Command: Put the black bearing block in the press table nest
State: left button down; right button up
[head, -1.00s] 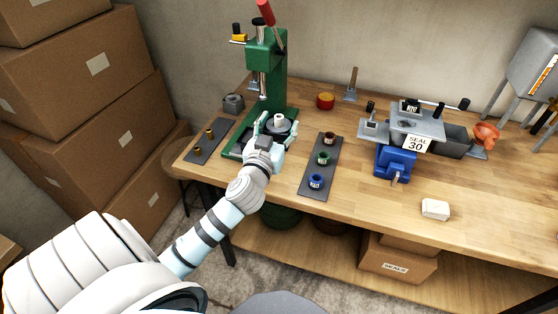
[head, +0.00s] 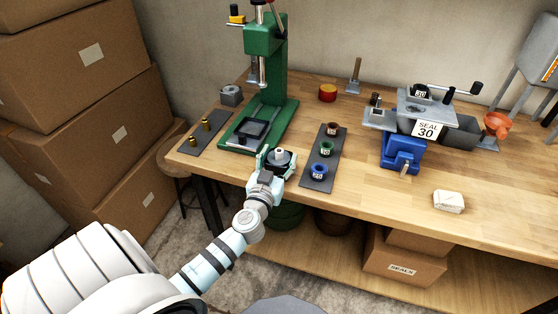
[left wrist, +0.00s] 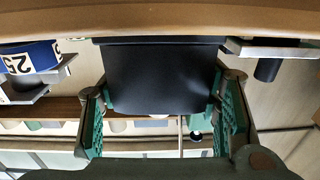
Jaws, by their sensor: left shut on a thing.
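The black bearing block (head: 286,163) has a pale round centre and sits between the fingers of my left gripper (head: 275,160) near the table's front edge. In the left wrist view the dark block (left wrist: 160,75) fills the space between the green finger pads, and the left gripper (left wrist: 165,115) is shut on it. The press table nest (head: 262,133) is a dark square frame on the green press base, empty, behind and left of the block. The block is apart from the nest; its height above the bench is hard to tell. My right gripper is out of view.
The green arbor press (head: 272,70) stands behind the nest. A dark strip with several coloured collars (head: 320,165) lies close right of the gripper. A tray with brass pieces (head: 203,137) is left. A grey block (head: 231,95) sits behind it.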

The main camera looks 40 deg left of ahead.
aim_at(274, 171)
pick_arm(q)
jog(key=shift+f, duration=0.1)
jog(key=c, duration=0.6)
grip_release()
jog(key=b+v, duration=0.1)
jog(key=v, duration=0.1)
jog(key=f+b+v, duration=0.1)
jog(key=v, duration=0.2)
jog(key=shift+s+f, duration=0.1)
jog(key=shift+s, duration=0.15)
jog(key=v, duration=0.3)
jog(key=b+v, duration=0.1)
jog(key=v, duration=0.2)
jog(key=b+v, duration=0.1)
jog(key=v, duration=0.2)
jog(key=shift+r, duration=0.35)
